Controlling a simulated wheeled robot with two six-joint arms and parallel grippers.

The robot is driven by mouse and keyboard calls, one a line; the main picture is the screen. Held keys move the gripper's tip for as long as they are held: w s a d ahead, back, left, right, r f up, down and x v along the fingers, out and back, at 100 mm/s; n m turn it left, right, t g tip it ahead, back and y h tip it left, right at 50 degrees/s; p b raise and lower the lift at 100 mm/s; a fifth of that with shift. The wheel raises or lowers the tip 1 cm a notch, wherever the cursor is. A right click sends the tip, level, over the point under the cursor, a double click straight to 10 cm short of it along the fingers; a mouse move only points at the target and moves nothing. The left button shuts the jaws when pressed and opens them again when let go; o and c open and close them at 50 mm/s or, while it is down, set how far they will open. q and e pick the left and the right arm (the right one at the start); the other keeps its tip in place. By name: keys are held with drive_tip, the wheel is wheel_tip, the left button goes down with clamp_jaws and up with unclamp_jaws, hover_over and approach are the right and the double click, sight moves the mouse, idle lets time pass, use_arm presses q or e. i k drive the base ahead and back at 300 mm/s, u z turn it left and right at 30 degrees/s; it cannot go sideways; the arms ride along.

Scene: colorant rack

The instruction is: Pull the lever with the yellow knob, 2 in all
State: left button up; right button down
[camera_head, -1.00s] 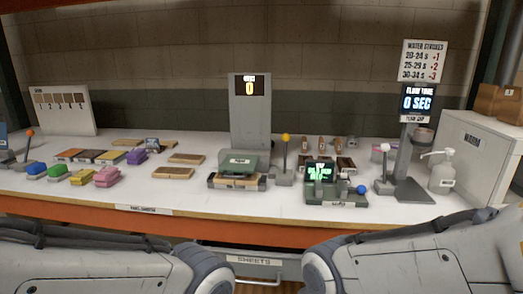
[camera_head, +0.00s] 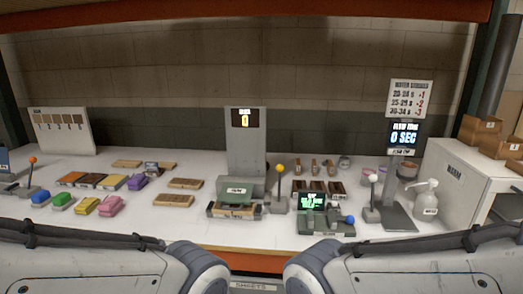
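The lever with the yellow knob (camera_head: 279,169) stands upright on a small grey base just right of the press station, near the middle of the bench. Its knob is at the top of a thin rod. The grey-green press (camera_head: 239,189) beside it has a wooden block at its front. My two arms come in at the bottom left and bottom right, well in front of the lever. Neither gripper is in the picture.
A green-lit screen unit with a blue knob (camera_head: 350,219) stands right of the lever. A white-knobbed lever (camera_head: 373,178), a pump bottle (camera_head: 427,198) and a white cabinet (camera_head: 466,185) are further right. Coloured blocks and an orange-knobbed lever (camera_head: 33,160) are at left.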

sight(279, 168)
drive_tip(key=z, duration=0.05)
drive_tip(key=i, duration=1.2)
drive_tip(key=z, duration=0.15)
